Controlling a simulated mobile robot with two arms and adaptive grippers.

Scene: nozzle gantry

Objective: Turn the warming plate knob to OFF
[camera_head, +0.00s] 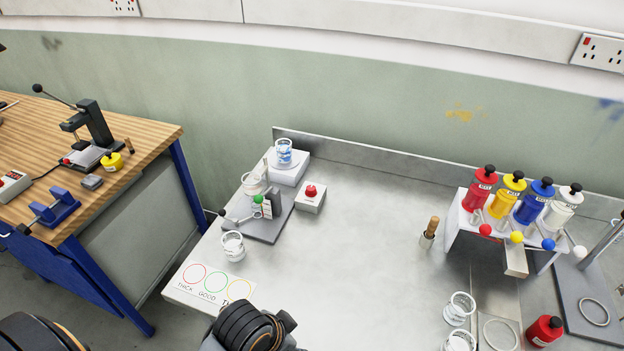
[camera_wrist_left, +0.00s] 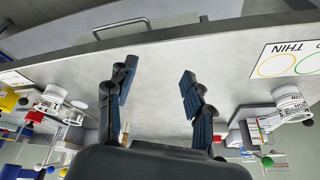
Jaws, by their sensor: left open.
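A white box with a red knob (camera_head: 311,190) on top sits at the left of the metal bench. Beside it, a low white block (camera_head: 288,172) carries a glass beaker of blue liquid (camera_head: 285,151). I cannot tell for sure which of these is the warming plate, and the knob's setting is too small to read. My left gripper (camera_wrist_left: 156,76) is open and empty in the left wrist view, over bare metal bench top near its edge. Its fingers do not show in the head view. My right gripper is not in view.
A grey stand (camera_head: 268,225) with a green ball, a glass beaker (camera_head: 233,246) and a THICK/GOOD/THIN card (camera_head: 211,284) lie near the knob box. A rack of coloured bottles (camera_head: 463,215) stands at right. The bench middle (camera_head: 365,240) is clear.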

